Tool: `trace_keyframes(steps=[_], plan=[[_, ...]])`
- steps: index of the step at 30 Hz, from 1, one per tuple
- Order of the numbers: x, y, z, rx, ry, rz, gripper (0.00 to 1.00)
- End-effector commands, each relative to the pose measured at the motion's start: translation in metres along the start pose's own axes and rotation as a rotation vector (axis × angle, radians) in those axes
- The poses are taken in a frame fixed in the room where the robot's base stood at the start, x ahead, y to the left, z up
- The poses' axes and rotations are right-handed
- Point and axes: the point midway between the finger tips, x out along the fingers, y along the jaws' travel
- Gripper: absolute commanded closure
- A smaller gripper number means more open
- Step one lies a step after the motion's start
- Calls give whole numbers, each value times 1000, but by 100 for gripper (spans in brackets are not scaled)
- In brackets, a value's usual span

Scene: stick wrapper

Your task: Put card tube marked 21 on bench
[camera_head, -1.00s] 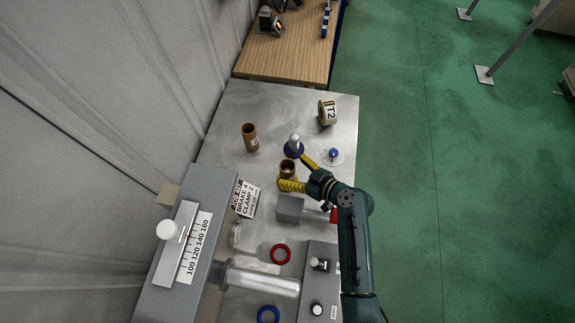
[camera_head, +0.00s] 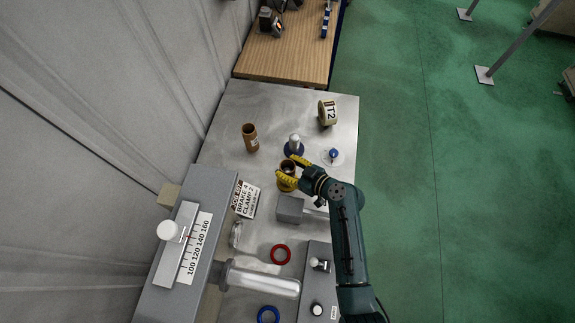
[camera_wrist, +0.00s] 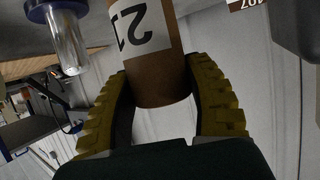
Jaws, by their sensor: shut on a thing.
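A brown card tube (camera_head: 288,168) stands upright on the grey metal bench (camera_head: 225,117). My gripper (camera_head: 286,174) has its yellow fingers closed on either side of this tube. In the wrist view the tube (camera_wrist: 160,77) sits between both fingers (camera_wrist: 163,105) and carries a white label with an upside-down "21", partly cut off at the top. Whether the tube touches the bench cannot be told. A second brown tube (camera_head: 250,138) stands apart to the left, its label too small to read.
A blue-based post (camera_head: 294,146) stands just behind the held tube, also in the wrist view (camera_wrist: 70,45). A tape roll marked T2 (camera_head: 327,112), a round dish with a blue knob (camera_head: 333,156), a grey block (camera_head: 290,209) and a sign (camera_head: 245,199) are nearby. The back left is clear.

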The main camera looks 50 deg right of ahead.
Motion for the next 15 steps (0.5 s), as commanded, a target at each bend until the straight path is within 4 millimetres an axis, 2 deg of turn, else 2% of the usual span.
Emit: trace_keyframes(steps=[4, 12, 15], plan=[[-7, 0, -19, -4, 3, 1, 82], [-31, 0, -76, -4, 3, 1, 83], [-36, 0, -88, -2, 1, 0, 83]])
